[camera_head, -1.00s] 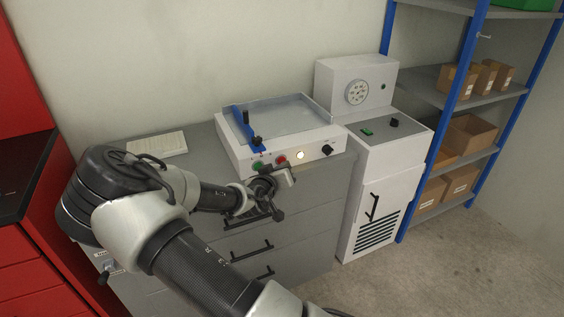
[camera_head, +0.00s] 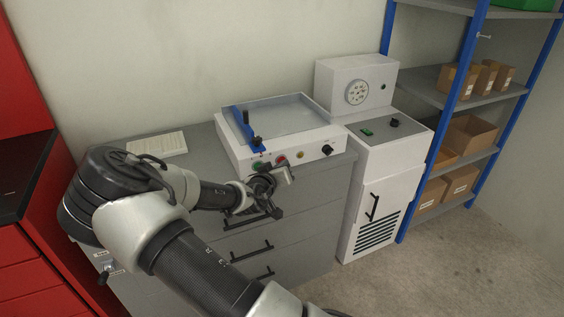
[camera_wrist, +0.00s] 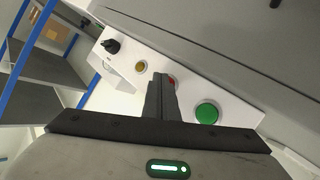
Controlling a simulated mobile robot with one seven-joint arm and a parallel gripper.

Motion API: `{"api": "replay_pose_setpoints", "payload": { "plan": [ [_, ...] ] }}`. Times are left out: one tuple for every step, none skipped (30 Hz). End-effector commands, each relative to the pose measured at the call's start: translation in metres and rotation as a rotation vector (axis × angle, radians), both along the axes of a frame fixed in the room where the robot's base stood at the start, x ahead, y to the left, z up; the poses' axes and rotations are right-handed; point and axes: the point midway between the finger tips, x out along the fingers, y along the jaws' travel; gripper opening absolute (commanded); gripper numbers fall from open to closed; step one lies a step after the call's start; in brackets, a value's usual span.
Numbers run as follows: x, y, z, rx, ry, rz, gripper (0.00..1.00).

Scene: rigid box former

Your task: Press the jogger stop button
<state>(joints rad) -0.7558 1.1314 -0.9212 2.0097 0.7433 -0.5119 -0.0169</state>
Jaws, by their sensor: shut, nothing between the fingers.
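The jogger is a white shallow-tray machine (camera_head: 240,152) on the grey cabinet. Its front panel carries a green button (camera_head: 257,163), a red button (camera_head: 281,160), a yellow lamp (camera_head: 301,155) and a black knob (camera_head: 327,149). The lamp looks unlit. In the wrist view the red button (camera_wrist: 172,82) is partly hidden behind the fingers of my gripper (camera_wrist: 160,80). The fingers are shut and empty, with their tips at or very close to the red button; I cannot tell whether they touch. The green button (camera_wrist: 207,113) is to their right.
A blue clamp bar (camera_head: 243,128) lies along the tray's left side. A white cabinet machine with a dial (camera_head: 357,92) stands to the right, close to the jogger. Blue shelving (camera_head: 468,60) holds cardboard boxes farther right. A red cabinet (camera_head: 22,255) is at the left.

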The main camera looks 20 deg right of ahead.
Motion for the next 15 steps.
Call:
{"api": "replay_pose_setpoints", "payload": {
  "plan": [
    [0.0, 0.0, 0.001, 0.0, -0.002, 0.001, 0.0],
    [0.0, 0.0, 0.001, 0.0, -0.002, 0.001, 0.0],
    [-0.001, 0.0, 0.001, 0.0, -0.002, 0.001, 0.0],
    [-0.002, 0.0, 0.001, 0.0, -0.002, 0.001, 0.0],
    [-0.003, 0.0, 0.001, 0.001, -0.001, 0.001, 0.0],
    [-0.005, 0.0, 0.001, 0.0, -0.001, 0.0, 0.0],
    [-0.007, 0.0, 0.001, 0.0, -0.001, 0.0, 0.0],
    [-0.009, 0.0, 0.001, 0.0, -0.001, 0.0, 0.0],
    [-0.011, 0.0, 0.001, 0.0, -0.002, 0.001, 0.0],
    [-0.012, 0.0, 0.001, 0.0, -0.002, 0.001, 0.0],
    [-0.014, 0.0, 0.001, 0.001, -0.001, 0.001, 0.0],
    [-0.015, 0.0, 0.001, 0.0, -0.001, 0.001, 0.0],
    [-0.016, 0.0, 0.001, 0.0, -0.001, 0.001, 0.0],
    [-0.016, 0.0, 0.001, 0.0, -0.001, 0.001, 0.0],
    [-0.017, 0.0, 0.001, 0.0, -0.001, 0.001, 0.0]
  ]
}}
